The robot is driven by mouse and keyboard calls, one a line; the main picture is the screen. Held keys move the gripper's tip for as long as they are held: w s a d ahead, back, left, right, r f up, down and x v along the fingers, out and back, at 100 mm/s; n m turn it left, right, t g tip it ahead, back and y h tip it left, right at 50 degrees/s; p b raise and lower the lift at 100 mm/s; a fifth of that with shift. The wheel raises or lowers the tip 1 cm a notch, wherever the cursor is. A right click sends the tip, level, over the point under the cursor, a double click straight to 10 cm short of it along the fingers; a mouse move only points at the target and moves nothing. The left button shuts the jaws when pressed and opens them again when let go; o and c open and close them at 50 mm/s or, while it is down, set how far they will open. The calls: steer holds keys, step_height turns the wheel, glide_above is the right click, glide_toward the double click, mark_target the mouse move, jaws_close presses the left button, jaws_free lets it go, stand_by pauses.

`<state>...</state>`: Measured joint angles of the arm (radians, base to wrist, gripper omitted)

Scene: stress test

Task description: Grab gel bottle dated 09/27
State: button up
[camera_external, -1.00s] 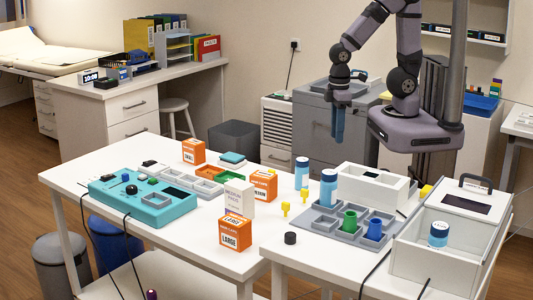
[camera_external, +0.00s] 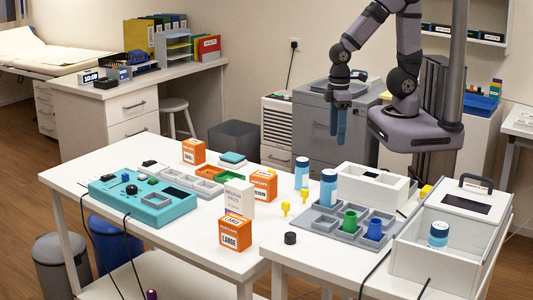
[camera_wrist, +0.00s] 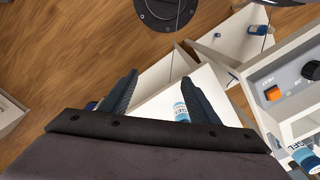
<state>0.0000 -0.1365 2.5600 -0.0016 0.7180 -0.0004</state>
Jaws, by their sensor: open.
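Blue gel bottles with white labels show in the external view. A third bottle (camera_external: 438,236) stands in the white open box at the right. No date is readable on any of them. My gripper (camera_external: 338,138) hangs above and behind the table, pointing down and clear of all bottles. In the wrist view my gripper (camera_wrist: 160,88) is open and empty; a bottle (camera_wrist: 181,112) shows by its right finger, and another "GEL" bottle (camera_wrist: 305,157) at lower right.
A grey tray (camera_external: 312,231) holds a green and a blue cup. A white box (camera_external: 373,181) stands behind it, and the large open white box (camera_external: 405,255) is at right. Orange boxes (camera_external: 236,232), a white carton (camera_external: 238,196) and a teal panel (camera_external: 175,208) occupy the left table.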

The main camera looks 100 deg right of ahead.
steer(key=w+d+f+n+t+h, duration=0.25)
steer(key=w+d+f, duration=0.25)
steer(key=w+d, duration=0.3)
steer(key=w+d+f+n+t+y+p, duration=0.1)
steer(key=w+f+n+t+y, duration=0.2)
steer(key=w+f, duration=0.15)
steer(key=a+n+y, duration=0.1)
steer(key=a, duration=0.1)
steer(key=a+f+n+t+y, duration=0.1)
steer(key=a+y, duration=0.1)
steer(key=a+f+n+t+y, duration=0.1)
steer(key=a+y, duration=0.1)
steer(key=shift+s+a+y, duration=0.25)
steer(key=shift+s+a, duration=0.05)
steer(key=s+a+r+t+y+b, duration=0.2)
steer(key=s+a+t+y+b, duration=0.2)
steer(key=s+t+y+b, duration=0.1)
steer(key=shift+s+t+y, duration=0.15)
steer(key=shift+t+y, duration=0.15)
steer(key=shift+t, duration=0.35)
steer(key=shift+a+m, duration=0.1)
steer(key=shift+m, duration=0.15)
